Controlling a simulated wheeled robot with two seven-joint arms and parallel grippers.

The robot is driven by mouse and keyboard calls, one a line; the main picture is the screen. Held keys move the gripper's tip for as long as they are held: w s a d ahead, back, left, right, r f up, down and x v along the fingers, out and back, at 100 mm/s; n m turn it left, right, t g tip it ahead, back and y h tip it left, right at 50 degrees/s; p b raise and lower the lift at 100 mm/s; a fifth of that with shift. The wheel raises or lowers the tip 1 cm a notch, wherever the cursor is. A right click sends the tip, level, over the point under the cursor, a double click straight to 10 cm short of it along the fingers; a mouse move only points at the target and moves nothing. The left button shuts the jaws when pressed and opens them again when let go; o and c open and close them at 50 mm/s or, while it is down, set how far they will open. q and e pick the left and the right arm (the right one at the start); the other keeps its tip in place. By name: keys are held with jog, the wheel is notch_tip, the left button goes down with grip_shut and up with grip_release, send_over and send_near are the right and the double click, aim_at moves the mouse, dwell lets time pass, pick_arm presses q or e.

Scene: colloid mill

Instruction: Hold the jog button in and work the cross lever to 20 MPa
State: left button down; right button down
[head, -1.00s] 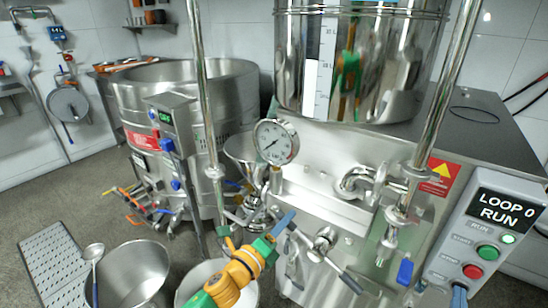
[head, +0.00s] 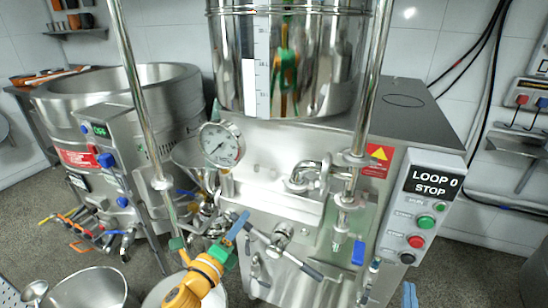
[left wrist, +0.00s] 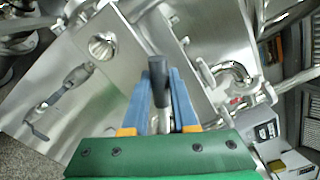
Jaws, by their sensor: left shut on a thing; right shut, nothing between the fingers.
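The cross lever (head: 283,234) sits on the front of the steel mill, with black grips on its arms. My left gripper (head: 240,222) is shut on the grip at its left end; the left wrist view shows the black grip (left wrist: 158,75) between my blue fingers. The round pressure gauge (head: 221,144) stands above left; its needle is too small to read. My right gripper (head: 409,295) is shut and empty, below and apart from the jog button, partly cut off by the frame.
The panel display (head: 433,182) reads LOOP 0 STOP. The green button (head: 425,222) and red button (head: 416,242) lie above the jog button. A blue-handled valve (head: 358,253) hangs between lever and panel. A steel bucket (head: 92,290) stands at lower left.

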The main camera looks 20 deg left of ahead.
pick_arm(q)
jog(key=c, duration=0.6)
grip_release()
jog(key=shift+w, duration=0.1)
jog(key=shift+o, duration=0.2)
jog(key=s, duration=0.9)
jog(key=shift+p, duration=0.45)
jog(key=shift+f, duration=0.1)
